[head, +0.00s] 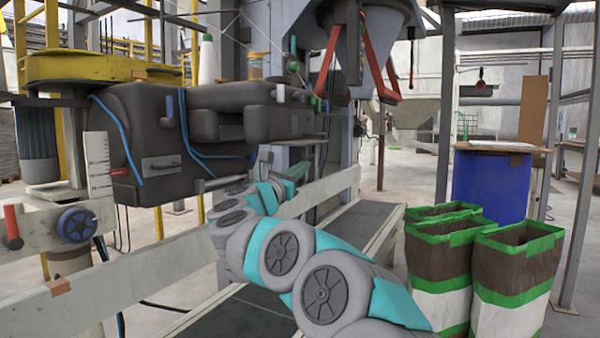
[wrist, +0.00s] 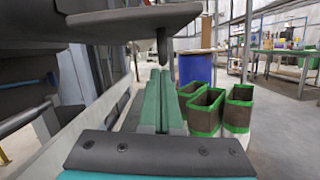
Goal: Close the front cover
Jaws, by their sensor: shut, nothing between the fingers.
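In the wrist view the green fingers of my gripper (wrist: 160,110) are together and empty. A dark flat plate (wrist: 130,22) juts out above them, with a peg (wrist: 161,48) pointing down just above or beyond the fingertips; contact cannot be told. This plate looks like the front cover standing open, but its hinge is not clear.
A long pale rail (head: 130,280) and a dark conveyor (head: 350,235) run below my arm. Open brown, green and white bags (head: 515,275) and a blue drum (head: 490,185) stand at the right. A hopper with red arms (head: 372,45) hangs above.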

